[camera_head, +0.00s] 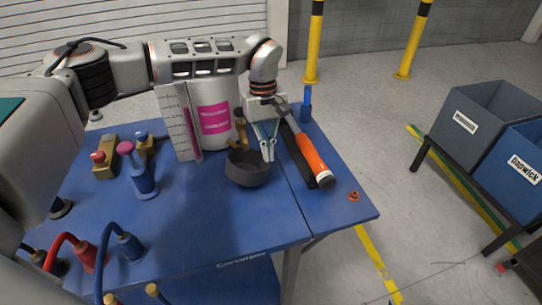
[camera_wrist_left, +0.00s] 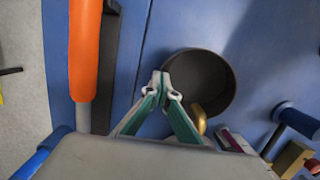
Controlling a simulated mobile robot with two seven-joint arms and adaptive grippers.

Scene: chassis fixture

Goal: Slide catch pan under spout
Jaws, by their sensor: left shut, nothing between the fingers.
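The catch pan (camera_head: 247,178), dark, round and open-topped, sits on the blue table in front of the white canister (camera_head: 214,113). A brass spout (camera_head: 240,131) comes from the canister and shows above the pan's back part. In the left wrist view the spout (camera_wrist_left: 199,119) overlaps the rim of the pan (camera_wrist_left: 229,88), and the inside of the pan looks empty. My left gripper (camera_head: 268,156) points down just right of the pan, its fingers together and empty. In the left wrist view its fingertips (camera_wrist_left: 163,84) overlap the pan's edge; contact is unclear. My right gripper is not seen.
An orange-handled hammer (camera_head: 308,153) lies close right of my left gripper. A gauge board (camera_head: 180,122) stands beside the canister. The table's front middle (camera_head: 215,220) is clear.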

